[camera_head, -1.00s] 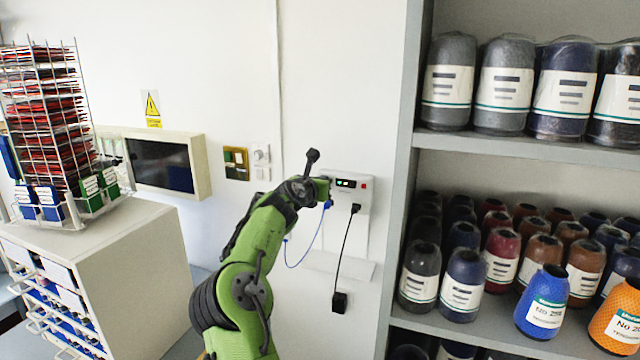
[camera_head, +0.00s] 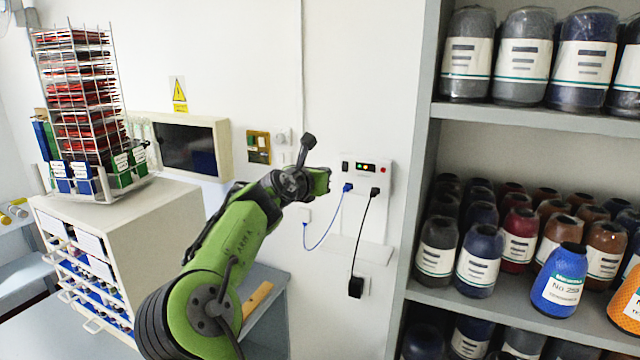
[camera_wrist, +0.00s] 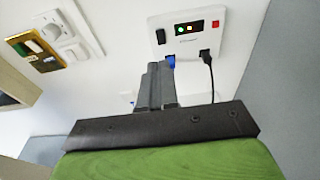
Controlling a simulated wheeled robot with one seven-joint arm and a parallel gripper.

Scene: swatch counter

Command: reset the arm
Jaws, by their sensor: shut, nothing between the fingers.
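My green arm reaches up toward the wall in the head view, and my gripper (camera_head: 326,180) is at its end, just left of a white wall panel (camera_head: 383,166). In the wrist view my gripper (camera_wrist: 157,72) points up toward that panel, with its dark fingers together and nothing between them. The panel (camera_wrist: 190,18) has lit indicators and a red button. A blue plug (camera_head: 348,187) and a black plug (camera_head: 374,192) sit in its lower edge. The gripper appears apart from the blue plug in the head view; the wrist view shows the plug partly behind the fingertips.
A shelf unit (camera_head: 425,150) of yarn cones stands at the right. A white drawer cabinet (camera_head: 160,232) with a wire swatch rack (camera_head: 85,100) stands at the left. A wall-mounted screen (camera_head: 188,148) and brass switch plate (camera_head: 258,147) are behind my arm. Blue and black cables hang below the panel.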

